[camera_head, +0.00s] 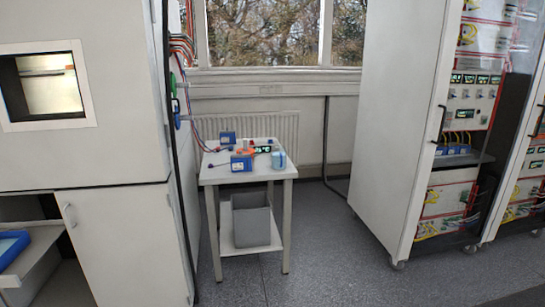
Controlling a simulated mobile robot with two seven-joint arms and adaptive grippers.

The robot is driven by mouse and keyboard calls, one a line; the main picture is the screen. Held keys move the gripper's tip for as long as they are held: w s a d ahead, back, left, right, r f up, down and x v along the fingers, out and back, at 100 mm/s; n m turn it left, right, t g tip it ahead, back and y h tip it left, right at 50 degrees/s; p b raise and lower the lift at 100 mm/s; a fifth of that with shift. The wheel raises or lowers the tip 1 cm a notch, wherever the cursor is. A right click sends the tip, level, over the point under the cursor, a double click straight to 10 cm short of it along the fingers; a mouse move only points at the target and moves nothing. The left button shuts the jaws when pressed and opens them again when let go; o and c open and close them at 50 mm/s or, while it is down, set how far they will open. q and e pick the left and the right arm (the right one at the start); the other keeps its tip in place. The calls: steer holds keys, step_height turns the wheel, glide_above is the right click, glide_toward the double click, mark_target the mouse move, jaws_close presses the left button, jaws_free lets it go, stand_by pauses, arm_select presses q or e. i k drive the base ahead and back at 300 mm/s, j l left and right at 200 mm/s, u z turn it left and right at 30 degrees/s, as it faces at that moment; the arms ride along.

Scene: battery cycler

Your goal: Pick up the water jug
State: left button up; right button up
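A small light blue container (279,159), which looks like the water jug, stands upright at the right end of a small white table (235,177). It is too small in the picture to make out a handle or its contents. Neither of my grippers is in view, and nothing is touching the container.
Blue battery packs (241,163), cables and a small meter share the tabletop. A grey bin (251,222) sits on the lower shelf. White cabinets stand at left (125,235) and right (395,120).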

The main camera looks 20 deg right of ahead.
mark_target(278, 152)
steer(key=i+l+u, duration=0.1)
steer(key=i+l, duration=0.4)
steer(key=i+l+u, duration=0.15)
steer(key=l, duration=0.25)
steer(key=i+l+u, duration=0.1)
steer(key=i+l, duration=0.2)
steer(key=i+l+u, duration=0.1)
steer(key=i+l, duration=0.15)
steer(key=l, duration=0.15)
steer(key=i+l, duration=0.2)
steer(key=l, duration=0.2)
steer(key=i+l+u, duration=0.15)
steer(key=l, duration=0.2)
steer(key=i+l+u, duration=0.1)
steer(key=l, duration=0.3)
steer(key=i, duration=0.1)
